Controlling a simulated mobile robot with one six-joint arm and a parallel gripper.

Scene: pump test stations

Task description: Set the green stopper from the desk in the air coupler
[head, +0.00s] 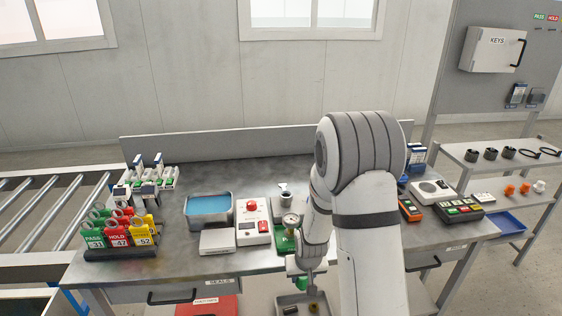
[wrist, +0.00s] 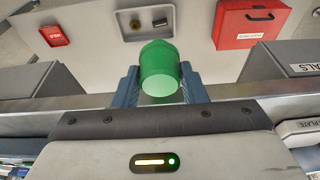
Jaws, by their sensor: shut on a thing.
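The green stopper (wrist: 160,65) is a smooth round cap with a pale end facing the wrist camera. My gripper (wrist: 160,84) is shut on it, with one blue finger on each side. In the head view my arm hangs over the front edge of the desk (head: 180,240), and its end is low near that edge, partly hidden. I cannot tell which part is the air coupler.
Below the desk front are a grey tray (wrist: 133,36) with a dark and a brass piece, and a red box (wrist: 250,28).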

